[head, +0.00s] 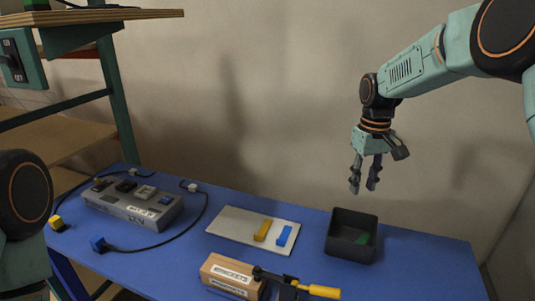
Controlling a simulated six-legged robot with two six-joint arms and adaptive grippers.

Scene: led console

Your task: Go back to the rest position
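My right gripper (363,188) hangs in the air above the blue table (420,259), pointing down, near the back wall. Its two fingers are apart with nothing between them. It is above and slightly behind the dark bin (344,249). My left arm shows only as a link at the left edge; its gripper is outside the view. The grey console box (130,214) with several coloured sockets or buttons stands at the left of the table.
A white board (225,228) bears a yellow block (263,230) and a blue block (284,236). The bin holds something green. A labelled wooden block (232,273) and yellow-handled tool (322,291) lie in front. Cables end in a yellow plug (57,223) and a blue plug (98,244). Shelving (120,100) stands left.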

